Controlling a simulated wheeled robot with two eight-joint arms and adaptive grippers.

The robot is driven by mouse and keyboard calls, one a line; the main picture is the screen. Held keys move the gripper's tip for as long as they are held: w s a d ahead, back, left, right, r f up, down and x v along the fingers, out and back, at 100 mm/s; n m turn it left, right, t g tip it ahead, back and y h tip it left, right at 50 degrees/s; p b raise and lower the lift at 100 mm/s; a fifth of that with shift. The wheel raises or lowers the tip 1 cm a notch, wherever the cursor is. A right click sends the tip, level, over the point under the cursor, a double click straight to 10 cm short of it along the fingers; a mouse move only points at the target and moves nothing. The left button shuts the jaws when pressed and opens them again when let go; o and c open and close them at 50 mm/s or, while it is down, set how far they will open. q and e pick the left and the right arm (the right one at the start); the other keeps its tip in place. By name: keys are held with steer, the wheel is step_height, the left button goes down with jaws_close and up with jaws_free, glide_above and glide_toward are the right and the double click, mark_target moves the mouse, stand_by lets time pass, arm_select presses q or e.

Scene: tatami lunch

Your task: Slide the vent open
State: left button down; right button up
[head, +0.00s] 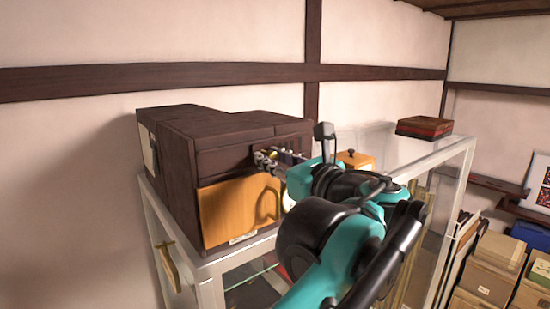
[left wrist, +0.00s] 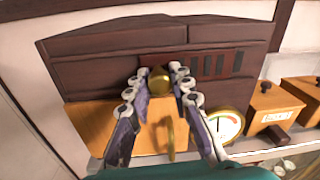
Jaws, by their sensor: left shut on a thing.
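The vent (left wrist: 208,66) is a reddish-brown strip with several dark slots on the front of a dark brown box (head: 165,125). A small round brass knob (left wrist: 159,80) sits at the left end of the strip. My left gripper (left wrist: 160,72) has one finger on each side of this knob and is shut on it. In the head view my left gripper (head: 268,158) reaches the box's upper front, and my arm and fingers hide the vent there. My right gripper is in neither view.
A round gauge (left wrist: 226,125) and small wooden boxes (left wrist: 272,104) stand to the right. The box rests on a glass cabinet (head: 210,270); a red-brown box (head: 424,127) lies farther right.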

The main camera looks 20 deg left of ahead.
arm_select(q)
steer(key=s+a, duration=0.4)
steer(key=s, duration=0.1)
steer(key=shift+r, duration=0.15)
steer(key=shift+s+a, duration=0.4)
steer(key=shift+s, duration=0.1)
steer(key=shift+w+d, duration=0.2)
steer(key=shift+w, duration=0.05)
steer(key=shift+s+a, duration=0.3)
steer(key=shift+s, duration=0.05)
steer(key=c, duration=1.3)
jaws_free()
steer(key=shift+d, duration=0.15)
steer(key=shift+c, duration=0.2)
steer(key=shift+s+a, duration=0.2)
steer(key=shift+s+d, duration=0.1)
steer(key=shift+d, duration=0.3)
steer(key=v, duration=1.1)
steer(key=shift+s, duration=0.3)
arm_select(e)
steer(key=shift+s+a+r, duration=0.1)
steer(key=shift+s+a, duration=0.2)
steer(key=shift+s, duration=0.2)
